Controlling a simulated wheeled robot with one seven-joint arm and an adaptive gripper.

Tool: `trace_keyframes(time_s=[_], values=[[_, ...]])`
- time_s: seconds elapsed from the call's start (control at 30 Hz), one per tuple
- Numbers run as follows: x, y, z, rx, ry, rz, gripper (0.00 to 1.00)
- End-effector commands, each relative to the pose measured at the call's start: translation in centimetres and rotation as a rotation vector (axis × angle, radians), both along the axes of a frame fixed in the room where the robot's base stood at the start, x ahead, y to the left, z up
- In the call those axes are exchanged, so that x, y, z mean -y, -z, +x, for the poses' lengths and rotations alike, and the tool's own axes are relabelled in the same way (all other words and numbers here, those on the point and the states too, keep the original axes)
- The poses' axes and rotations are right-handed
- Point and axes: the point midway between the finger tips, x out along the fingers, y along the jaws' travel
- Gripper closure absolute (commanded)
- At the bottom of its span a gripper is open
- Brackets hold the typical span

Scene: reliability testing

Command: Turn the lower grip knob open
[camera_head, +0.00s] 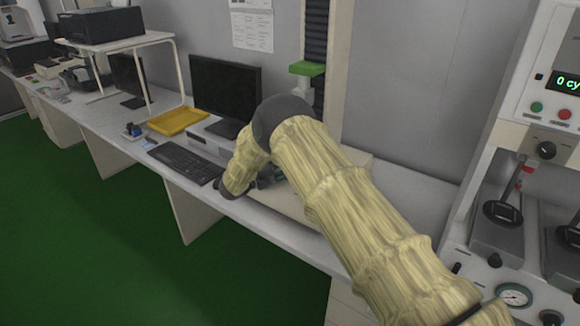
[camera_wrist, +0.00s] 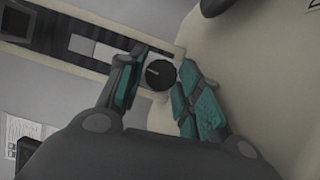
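A round black knob (camera_wrist: 161,75) with a white pointer line is in the wrist view, on the light strip of a fixture. My gripper (camera_wrist: 162,60) has its two teal-padded fingers on either side of this knob, one left and one right. The fingers stand apart, with very little gap to the knob's sides; I cannot tell whether they touch it. In the head view my arm hides the knob and most of my gripper. A tall fixture with a dark column (camera_head: 315,35) and a green block (camera_head: 307,69) rises behind my arm.
A beige base (camera_head: 285,203) lies under my gripper on the white bench. A monitor (camera_head: 225,88), keyboard (camera_head: 184,162) and yellow tray (camera_head: 177,122) stand to the left. A test machine with knobs and a gauge (camera_head: 514,296) stands at right. Green floor (camera_head: 120,250) is clear in front.

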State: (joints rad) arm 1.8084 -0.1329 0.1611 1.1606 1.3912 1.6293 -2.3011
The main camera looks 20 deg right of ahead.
Motion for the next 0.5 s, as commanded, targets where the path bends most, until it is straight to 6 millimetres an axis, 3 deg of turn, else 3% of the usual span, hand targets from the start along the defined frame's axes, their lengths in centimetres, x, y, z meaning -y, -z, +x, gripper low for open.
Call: trace_keyframes(time_s=[0.5], values=[[0.19,-0.17,-0.09,0.037,0.004,0.029,0.49]])
